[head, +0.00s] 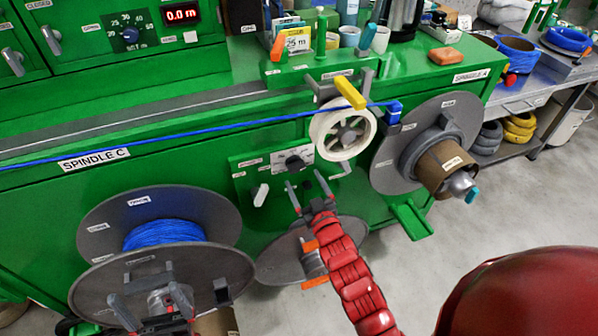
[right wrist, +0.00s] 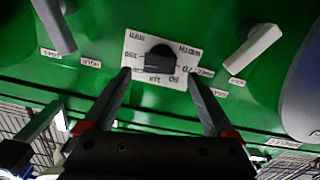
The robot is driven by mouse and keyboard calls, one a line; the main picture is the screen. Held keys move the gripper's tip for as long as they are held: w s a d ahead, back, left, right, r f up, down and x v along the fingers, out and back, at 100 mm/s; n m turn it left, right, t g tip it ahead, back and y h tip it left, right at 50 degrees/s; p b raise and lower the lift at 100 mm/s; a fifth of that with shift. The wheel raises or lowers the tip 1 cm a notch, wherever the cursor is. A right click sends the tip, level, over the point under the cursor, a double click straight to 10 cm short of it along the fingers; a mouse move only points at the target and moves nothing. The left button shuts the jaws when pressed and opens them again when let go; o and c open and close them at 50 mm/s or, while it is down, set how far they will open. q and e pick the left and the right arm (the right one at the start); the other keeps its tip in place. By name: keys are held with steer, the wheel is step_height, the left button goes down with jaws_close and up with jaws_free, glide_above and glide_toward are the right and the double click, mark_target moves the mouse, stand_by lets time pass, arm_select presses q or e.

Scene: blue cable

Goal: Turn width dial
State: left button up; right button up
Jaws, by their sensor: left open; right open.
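The width dial (head: 294,162) is a dark knob on a white scale plate on the green machine front. In the right wrist view the knob (right wrist: 158,61) sits on a plate marked "WIDTH" and "mm". My right gripper (head: 304,179) is open just below the dial. In the right wrist view its two fingers (right wrist: 159,75) reach to either side of the knob, with nothing between them but the dial beyond; I cannot tell whether they touch the plate. My left gripper (head: 146,294) is open and empty in front of the spindle C reel at lower left.
A white lever (head: 261,195) and a dark lever (right wrist: 55,25) flank the dial. A white spool (head: 343,131) guides the blue cable (head: 220,127) above it. The spindle A reel (head: 395,160) stands right, the blue-wound spindle C reel (head: 165,233) left. A grey reel (head: 275,262) stands below the dial.

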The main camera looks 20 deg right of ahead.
mark_target(297, 169)
steer(key=shift+w+a, duration=0.1)
steer(key=shift+w, duration=2.2)
steer(key=c, duration=1.4)
